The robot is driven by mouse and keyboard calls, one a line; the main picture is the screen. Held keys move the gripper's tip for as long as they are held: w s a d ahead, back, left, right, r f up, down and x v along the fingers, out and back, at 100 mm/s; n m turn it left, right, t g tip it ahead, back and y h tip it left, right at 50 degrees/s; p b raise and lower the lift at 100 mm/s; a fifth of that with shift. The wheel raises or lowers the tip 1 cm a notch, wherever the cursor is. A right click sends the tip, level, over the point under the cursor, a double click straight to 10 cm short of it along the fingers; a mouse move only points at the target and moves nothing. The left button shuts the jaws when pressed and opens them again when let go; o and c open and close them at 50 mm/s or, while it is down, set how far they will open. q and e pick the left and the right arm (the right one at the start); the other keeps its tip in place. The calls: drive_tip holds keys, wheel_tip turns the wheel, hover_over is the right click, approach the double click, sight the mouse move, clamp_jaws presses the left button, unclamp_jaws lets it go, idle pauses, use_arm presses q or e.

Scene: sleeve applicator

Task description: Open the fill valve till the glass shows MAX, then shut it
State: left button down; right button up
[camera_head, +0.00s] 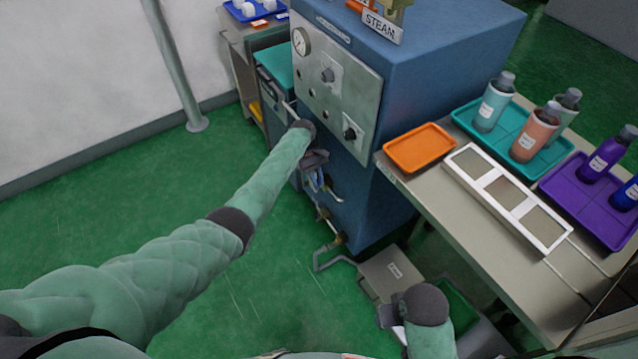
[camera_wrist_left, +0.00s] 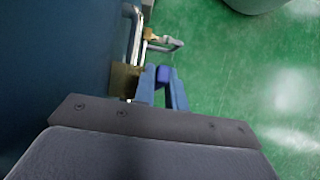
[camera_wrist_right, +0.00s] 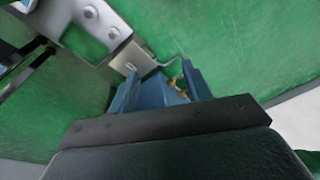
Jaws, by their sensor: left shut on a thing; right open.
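My left gripper (camera_head: 318,182) is at the lower front of the blue steam machine (camera_head: 400,115). In the left wrist view its fingers (camera_wrist_left: 163,92) are shut on a small blue piece (camera_wrist_left: 164,74), which looks like a valve handle. A brass fitting (camera_wrist_left: 125,80) and metal pipes (camera_wrist_left: 133,35) are beside it. I cannot make out the glass, its level or a MAX mark; my arm covers part of the machine's front. My right gripper (camera_head: 388,315) is low, near the bottom of the view, open and empty; its fingers also show in the right wrist view (camera_wrist_right: 163,82).
A grey box (camera_head: 393,272) stands on the floor near my right gripper. A table (camera_head: 440,200) with trays and bottles is at right. Green floor at left is clear.

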use_arm(q)
drive_tip(key=shift+w+a+g, duration=0.15)
drive_tip(key=shift+w+g, duration=0.05)
drive_tip(key=shift+g, duration=0.2)
drive_tip(key=shift+w+a+h+b, duration=0.1)
drive_tip(key=shift+w+h+b, duration=0.05)
drive_tip(key=shift+h+b, duration=0.3)
use_arm(e)
drive_tip(key=shift+s+a+r, duration=0.2)
drive_tip(key=shift+a+r, duration=0.1)
drive_tip(key=shift+r, duration=0.25)
use_arm(q)
drive_tip(key=c, duration=1.4)
unclamp_jaws()
drive_tip(key=shift+c, duration=0.2)
drive_tip(key=shift+r, duration=0.1)
drive_tip(key=v, duration=0.7)
drive_tip(key=shift+w+r+b, duration=0.2)
drive_tip(key=shift+w+b, duration=0.1)
drive_tip(key=shift+b, duration=0.15)
use_arm(e)
drive_tip(key=shift+w+a+f+t+y, duration=0.15)
drive_tip(key=shift+w+a+f, duration=0.05)
drive_tip(key=shift+a+f, duration=0.2)
drive_tip(key=shift+w+a+f+t+y, duration=0.15)
drive_tip(key=shift+a+f, duration=0.1)
drive_tip(key=shift+f, duration=0.25)
use_arm(q)
drive_tip(key=shift+a, duration=0.1)
